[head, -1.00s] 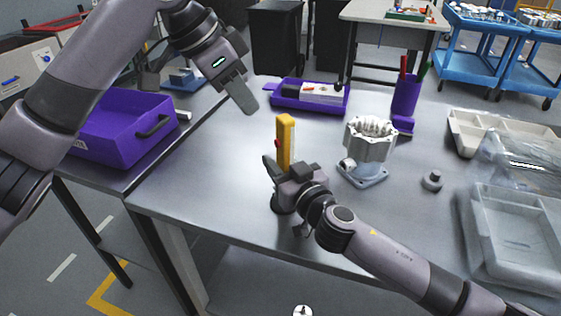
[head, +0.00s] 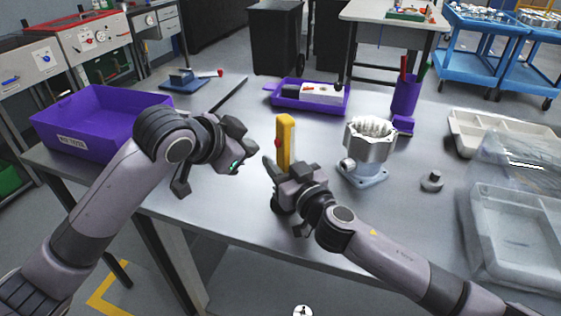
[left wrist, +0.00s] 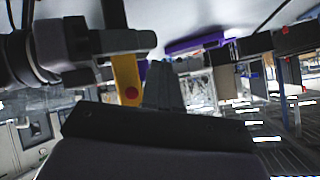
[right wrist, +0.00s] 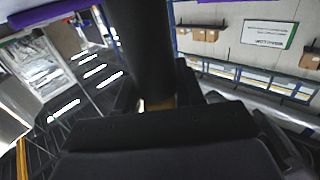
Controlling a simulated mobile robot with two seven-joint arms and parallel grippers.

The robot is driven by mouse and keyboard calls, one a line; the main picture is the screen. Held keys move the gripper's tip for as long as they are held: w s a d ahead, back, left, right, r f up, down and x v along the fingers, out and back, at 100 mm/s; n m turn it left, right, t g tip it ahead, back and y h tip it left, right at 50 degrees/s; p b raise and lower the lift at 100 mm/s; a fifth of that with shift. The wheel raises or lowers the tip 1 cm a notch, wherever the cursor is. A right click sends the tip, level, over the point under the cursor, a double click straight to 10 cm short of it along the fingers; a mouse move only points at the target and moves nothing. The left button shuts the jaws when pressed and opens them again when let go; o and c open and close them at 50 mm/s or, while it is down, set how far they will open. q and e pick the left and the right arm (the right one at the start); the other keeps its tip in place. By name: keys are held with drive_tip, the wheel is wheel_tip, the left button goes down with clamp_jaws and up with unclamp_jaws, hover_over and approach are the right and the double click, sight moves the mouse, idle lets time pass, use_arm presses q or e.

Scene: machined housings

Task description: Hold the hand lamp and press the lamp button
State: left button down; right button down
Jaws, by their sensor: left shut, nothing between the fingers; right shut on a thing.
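The hand lamp (head: 286,134) is a yellow bar standing roughly upright above the bench. Its red lamp button (head: 278,143) is on the side facing left, and it also shows in the left wrist view (left wrist: 132,93). My right gripper (head: 284,180) is shut around the lower part of the lamp, which its fingers largely hide. My left gripper (head: 244,152) is shut and empty, just left of the lamp at about button height. In the left wrist view its grey fingers (left wrist: 164,86) appear beside the yellow body. A gap to the button shows in the head view.
A silver housing (head: 368,148) stands on the bench (head: 235,215) right of the lamp, with a small grey knob-like part (head: 432,181) beyond. Purple trays stand at the left (head: 92,103) and back (head: 330,107). Grey trays (head: 515,215) fill the right side.

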use_arm(q)
drive_tip(key=s+a+t+y, duration=0.1)
drive_tip(key=s+a+t, duration=0.4)
drive_tip(key=s+t, duration=0.2)
drive_tip(key=w+d, duration=0.4)
drive_tip(key=d, duration=0.3)
drive_tip(key=shift+w+d+r+n, duration=0.2)
drive_tip(key=shift+w+r+n, duration=0.1)
drive_tip(key=shift+w+n, duration=0.1)
drive_tip(key=shift+d, duration=0.15)
idle(1.8)
drive_tip(key=shift+w+d, duration=0.2)
drive_tip(key=shift+d, duration=0.05)
idle(0.5)
drive_tip(key=shift+s+a, duration=0.25)
drive_tip(key=shift+a, duration=0.2)
